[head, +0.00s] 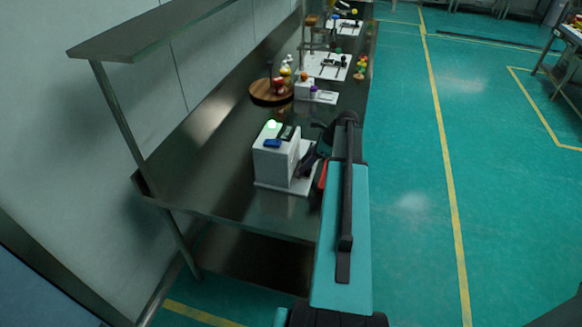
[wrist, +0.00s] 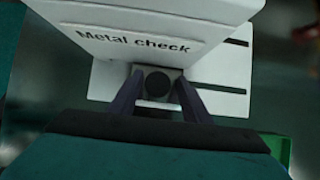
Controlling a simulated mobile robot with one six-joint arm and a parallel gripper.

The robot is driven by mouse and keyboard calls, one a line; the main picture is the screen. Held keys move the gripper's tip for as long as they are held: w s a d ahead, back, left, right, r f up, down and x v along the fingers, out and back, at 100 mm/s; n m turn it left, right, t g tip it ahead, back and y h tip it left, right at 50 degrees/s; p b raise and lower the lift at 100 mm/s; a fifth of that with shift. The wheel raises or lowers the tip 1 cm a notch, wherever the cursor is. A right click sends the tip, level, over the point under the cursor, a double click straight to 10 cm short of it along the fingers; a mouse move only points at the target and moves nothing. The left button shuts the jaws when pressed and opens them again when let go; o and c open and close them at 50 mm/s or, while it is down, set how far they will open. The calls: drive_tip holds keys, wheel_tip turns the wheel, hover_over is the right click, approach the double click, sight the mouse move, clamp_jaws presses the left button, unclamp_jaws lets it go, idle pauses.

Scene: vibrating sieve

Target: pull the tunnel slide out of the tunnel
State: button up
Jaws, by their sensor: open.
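The tunnel is a white box marked "Metal check" (wrist: 135,35); in the head view the white box (head: 272,167) stands near the front of the steel table. The tunnel slide shows in the wrist view as a dark round knob (wrist: 158,85) with a pale strip (wrist: 160,105) beside it. The rest of the slide is hidden by the box. My gripper (wrist: 158,82) is open, with one finger on each side of the knob. I cannot tell whether the fingers touch it. In the head view my gripper (head: 306,163) is at the right face of the box, partly hidden.
The box stands on a white base plate (wrist: 235,90) with dark slots. On its top are a lit green lamp (head: 272,124) and a blue item (head: 271,143). A round wooden board (head: 263,93) with items is farther back. Green floor lies open at right.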

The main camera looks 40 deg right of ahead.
drive_tip(key=shift+w+d+p, duration=0.5)
drive_tip(key=shift+w+d, duration=0.65)
drive_tip(key=shift+d, duration=0.75)
drive_tip(key=shift+w+d+p, duration=0.45)
drive_tip(key=shift+w+d, duration=0.75)
drive_tip(key=shift+d, duration=0.65)
drive_tip(key=shift+w+d+p, duration=0.5)
drive_tip(key=shift+w+d, duration=0.65)
drive_tip(key=shift+d, duration=0.75)
drive_tip(key=shift+o, duration=0.4)
drive_tip(key=o, duration=1.1)
drive_tip(key=p+v, duration=0.4)
drive_tip(key=v, duration=0.5)
drive_tip(key=shift+s+p, duration=0.1)
drive_tip(key=shift+p, duration=0.3)
drive_tip(key=shift+f, duration=0.1)
